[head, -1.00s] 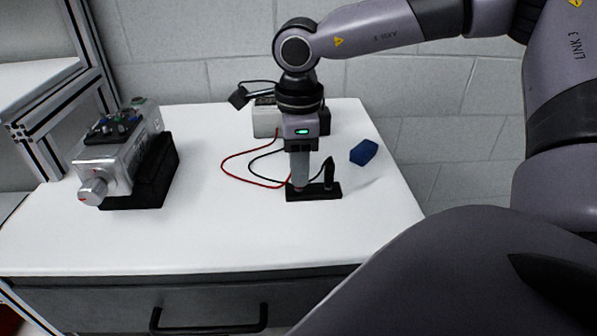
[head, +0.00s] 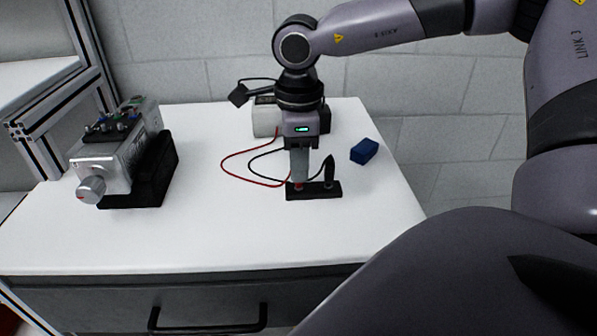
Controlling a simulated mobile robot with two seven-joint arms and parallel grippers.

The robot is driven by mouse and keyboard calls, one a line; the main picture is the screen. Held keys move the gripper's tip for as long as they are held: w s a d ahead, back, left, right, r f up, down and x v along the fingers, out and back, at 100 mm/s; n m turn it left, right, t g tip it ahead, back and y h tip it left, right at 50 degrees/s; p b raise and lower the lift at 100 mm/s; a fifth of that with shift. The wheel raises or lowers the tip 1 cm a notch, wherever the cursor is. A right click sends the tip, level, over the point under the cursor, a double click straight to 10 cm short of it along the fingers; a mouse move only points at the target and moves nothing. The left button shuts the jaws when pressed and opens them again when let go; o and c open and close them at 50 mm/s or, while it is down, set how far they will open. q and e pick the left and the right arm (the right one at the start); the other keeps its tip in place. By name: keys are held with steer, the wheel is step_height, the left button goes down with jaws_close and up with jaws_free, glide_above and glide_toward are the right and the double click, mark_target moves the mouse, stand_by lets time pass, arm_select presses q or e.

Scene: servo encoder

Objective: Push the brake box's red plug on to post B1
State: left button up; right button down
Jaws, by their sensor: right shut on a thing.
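My right gripper (head: 299,178) points straight down over the left end of a black holder (head: 316,194). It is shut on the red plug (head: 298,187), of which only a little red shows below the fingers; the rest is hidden. I cannot tell whether the plug is clear of the holder. A red lead (head: 228,167) loops from the pale brake box (head: 265,120) to this plug. A black plug (head: 329,171) stands upright in the holder's right end. The silver servo unit (head: 110,158) lies at the left with small terminals (head: 112,128) on top; post B1 cannot be made out. My left gripper is not in view.
The servo unit rests against a black cradle (head: 155,175). A blue block (head: 364,151) lies right of the holder. A black lead (head: 262,154) loops behind the gripper. The white bench top (head: 215,230) is clear in front and between servo unit and holder.

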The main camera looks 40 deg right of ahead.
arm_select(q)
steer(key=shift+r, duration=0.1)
arm_select(e)
steer(key=shift+r, duration=0.25)
arm_select(q)
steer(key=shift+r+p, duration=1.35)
steer(key=shift+p, duration=0.1)
arm_select(e)
steer(key=shift+r, duration=2.4)
